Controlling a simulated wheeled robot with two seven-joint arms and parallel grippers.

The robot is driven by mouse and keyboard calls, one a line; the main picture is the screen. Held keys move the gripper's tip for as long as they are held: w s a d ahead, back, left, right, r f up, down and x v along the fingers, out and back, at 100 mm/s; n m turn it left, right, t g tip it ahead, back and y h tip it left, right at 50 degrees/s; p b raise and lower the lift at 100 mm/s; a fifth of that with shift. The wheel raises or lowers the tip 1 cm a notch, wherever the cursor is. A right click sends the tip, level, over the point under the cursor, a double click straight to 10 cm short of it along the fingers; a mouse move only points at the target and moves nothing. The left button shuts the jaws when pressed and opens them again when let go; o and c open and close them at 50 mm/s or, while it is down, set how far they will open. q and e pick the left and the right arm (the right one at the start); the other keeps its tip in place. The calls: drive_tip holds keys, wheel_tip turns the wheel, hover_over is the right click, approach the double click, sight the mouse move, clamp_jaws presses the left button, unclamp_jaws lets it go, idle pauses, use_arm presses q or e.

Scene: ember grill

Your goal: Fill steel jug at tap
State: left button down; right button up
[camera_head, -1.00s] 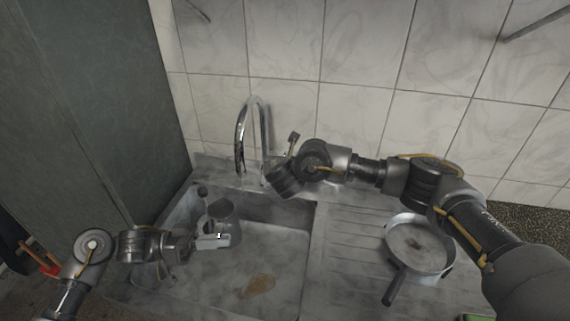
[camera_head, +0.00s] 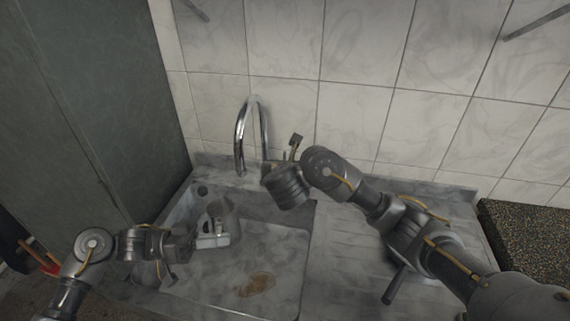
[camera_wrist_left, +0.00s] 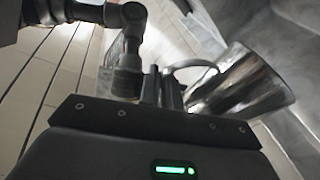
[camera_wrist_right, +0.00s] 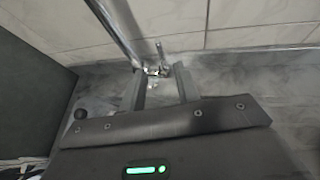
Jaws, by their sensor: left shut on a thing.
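The steel jug (camera_head: 224,212) is in the sink, below and left of the tap. It also shows in the left wrist view (camera_wrist_left: 250,85), tilted in that picture. My left gripper (camera_head: 212,238) is shut on the jug's handle (camera_wrist_left: 190,67). The chrome tap (camera_head: 240,135) arches over the back of the sink. In the right wrist view my right gripper (camera_wrist_right: 158,88) is open, with the tap's small lever (camera_wrist_right: 160,55) ahead between its fingers, beside the tap pipe (camera_wrist_right: 115,30). Contact cannot be told. In the head view my right wrist hides these fingers. I see no water stream.
The sink (camera_head: 275,265) has a brown stain on its floor. A ribbed drainboard (camera_head: 345,240) lies to its right, with a pan (camera_head: 392,288) partly hidden by my right arm. A tiled wall (camera_head: 360,110) stands behind, and a dark green cabinet (camera_head: 95,110) at left.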

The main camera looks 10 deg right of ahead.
drive_tip(key=shift+w+r, duration=0.15)
drive_tip(key=shift+r, duration=0.2)
drive_tip(key=c, duration=0.3)
drive_tip(key=w+d+r, duration=0.1)
drive_tip(key=r, duration=0.2)
drive_tip(key=w+d+r+t, duration=0.1)
drive_tip(key=r, duration=0.2)
drive_tip(key=w+d+r+t+h, duration=0.1)
drive_tip(key=d+r, duration=0.1)
drive_tip(key=r, duration=0.1)
drive_tip(key=shift+w+d, duration=0.1)
drive_tip(key=shift+w, duration=0.05)
clamp_jaws()
drive_tip(key=s+f+m+g+y, duration=0.4)
drive_tip(key=s+m+g+y, duration=0.2)
drive_tip(key=m, duration=1.3)
drive_tip(key=shift+s+f+g+y, duration=0.25)
drive_tip(key=shift+s+g+y, duration=0.15)
drive_tip(key=shift+s+g, duration=0.4)
